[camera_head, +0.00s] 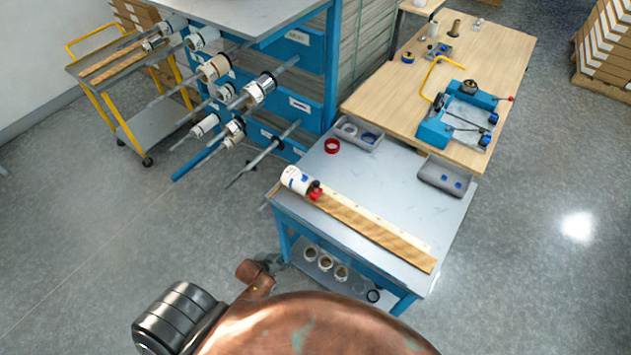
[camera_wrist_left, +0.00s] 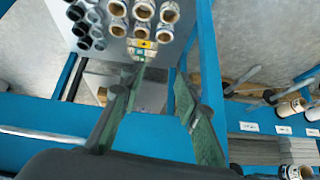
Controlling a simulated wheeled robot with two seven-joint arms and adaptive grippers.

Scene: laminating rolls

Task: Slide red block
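A small red block (camera_head: 316,192) with a dark top sits on the grey table (camera_head: 375,165), against the right end of a white roll (camera_head: 296,180). It is at the upper left end of a pale ruler-like strip (camera_head: 375,220) and a brown wooden strip (camera_head: 380,235). My left gripper (camera_head: 272,263) is low beside the table's near left leg, apart from the block and below the tabletop. In the left wrist view its two greenish fingers (camera_wrist_left: 158,108) are spread with nothing between them. The block does not show there. My right gripper is not in view.
The table's blue frame (camera_wrist_left: 55,115) lies close to the left fingers. Several rolls (camera_wrist_left: 145,10) stand on its lower shelf. Grey bins (camera_head: 445,177) and a red ring (camera_head: 332,146) are on the tabletop. A blue rack (camera_head: 290,85) with protruding rods stands behind left.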

